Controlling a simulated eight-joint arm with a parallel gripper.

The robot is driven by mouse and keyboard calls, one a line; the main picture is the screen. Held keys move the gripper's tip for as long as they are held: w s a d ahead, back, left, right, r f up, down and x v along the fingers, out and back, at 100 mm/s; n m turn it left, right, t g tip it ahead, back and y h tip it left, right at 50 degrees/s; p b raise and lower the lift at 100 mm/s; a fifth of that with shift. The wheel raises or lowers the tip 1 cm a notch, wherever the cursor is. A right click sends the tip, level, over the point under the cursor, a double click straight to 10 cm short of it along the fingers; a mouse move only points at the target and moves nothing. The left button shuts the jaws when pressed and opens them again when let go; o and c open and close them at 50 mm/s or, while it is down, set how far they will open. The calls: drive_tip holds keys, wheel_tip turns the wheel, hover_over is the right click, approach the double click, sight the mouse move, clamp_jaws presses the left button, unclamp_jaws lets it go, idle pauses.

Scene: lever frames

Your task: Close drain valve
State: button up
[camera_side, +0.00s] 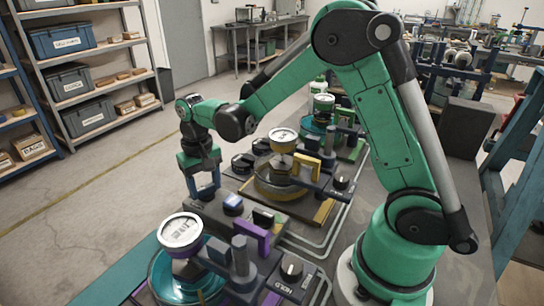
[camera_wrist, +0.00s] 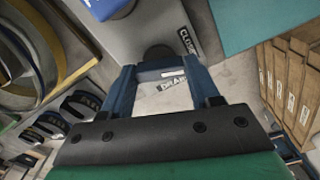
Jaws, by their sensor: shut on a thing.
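My gripper (camera_side: 204,192) points down at the left side of the nearest station in the side view. In the wrist view its two blue fingers (camera_wrist: 165,78) are closed on a blue bar, the drain valve handle (camera_wrist: 160,70), just above a grey plate. A "DRAIN" label (camera_wrist: 173,85) shows beside the handle between the fingers. A "CLOSE" label (camera_wrist: 185,41) lies beyond it, near a dark round part (camera_wrist: 158,53). The side view shows little of the handle behind the fingers, so its exact angle is hard to tell.
The nearest station has a gauge (camera_side: 181,231), teal bowl (camera_side: 163,275), purple handle (camera_side: 251,232), blue-topped block (camera_side: 232,203) and a "HOLD" knob (camera_side: 291,267). A yellow station (camera_side: 284,180) and a green one (camera_side: 323,120) stand behind. Open floor (camera_side: 100,190) lies left.

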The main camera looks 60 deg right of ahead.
drive_tip(key=shift+n, duration=1.9)
drive_tip(key=o, duration=1.3)
drive_tip(key=shift+r, duration=2.85)
drive_tip(key=shift+s+a+r+t, duration=0.25)
drive_tip(key=shift+s+r+t, duration=0.35)
drive_tip(key=shift+s+t, duration=0.85)
drive_tip(key=shift+s+a+r+t, duration=0.25)
drive_tip(key=shift+s+r+t, duration=0.55)
drive_tip(key=shift+s, duration=1.2)
drive_tip(key=shift+s+a+r+t, duration=0.25)
drive_tip(key=shift+s+r+t, duration=0.2)
drive_tip(key=shift+s+t, duration=1.1)
